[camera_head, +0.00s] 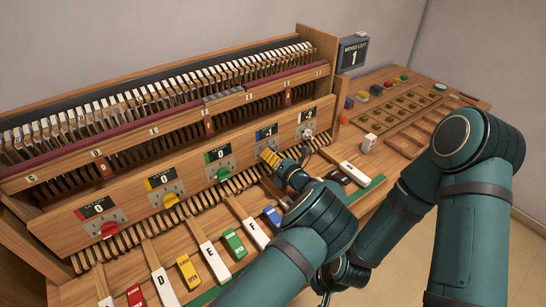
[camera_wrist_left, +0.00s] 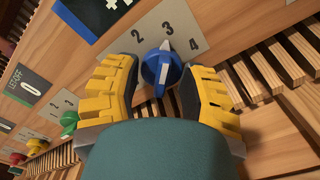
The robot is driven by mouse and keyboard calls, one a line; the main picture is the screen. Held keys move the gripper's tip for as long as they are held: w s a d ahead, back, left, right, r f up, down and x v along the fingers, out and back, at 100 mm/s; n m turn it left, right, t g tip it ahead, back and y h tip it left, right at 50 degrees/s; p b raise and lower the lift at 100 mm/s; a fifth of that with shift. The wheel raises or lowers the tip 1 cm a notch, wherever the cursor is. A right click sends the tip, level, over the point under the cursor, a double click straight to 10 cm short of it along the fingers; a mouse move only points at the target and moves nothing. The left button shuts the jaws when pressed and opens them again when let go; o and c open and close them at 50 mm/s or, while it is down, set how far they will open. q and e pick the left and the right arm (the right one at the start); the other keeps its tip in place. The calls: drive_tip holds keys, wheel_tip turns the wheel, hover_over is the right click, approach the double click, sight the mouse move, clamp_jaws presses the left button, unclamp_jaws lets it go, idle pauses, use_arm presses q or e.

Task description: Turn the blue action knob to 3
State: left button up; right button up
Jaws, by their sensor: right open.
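The blue knob (camera_wrist_left: 161,68) sits on a light plate marked with numbers. Its white pointer points up, close to the 3. In the head view the plate and knob are mostly behind my left gripper (camera_head: 279,160). In the left wrist view my left gripper (camera_wrist_left: 160,95) has its yellow fingers on both sides of the knob, very close to it. I cannot tell whether they press on it. A blue display (camera_head: 266,132) is above the knob; its text is too small to read surely. My right gripper (camera_head: 326,292) is low and partly hidden behind my left arm.
Red (camera_head: 109,230), yellow (camera_head: 171,200) and green (camera_head: 224,174) knobs are to the left, and a white knob (camera_head: 307,133) is to the right. Piano keys (camera_head: 208,253) lie in front. A side panel (camera_head: 405,108) with coloured blocks is at the right.

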sight(267, 127)
use_arm(q)
wheel_tip(267, 127, up, 10)
idle(0.7)
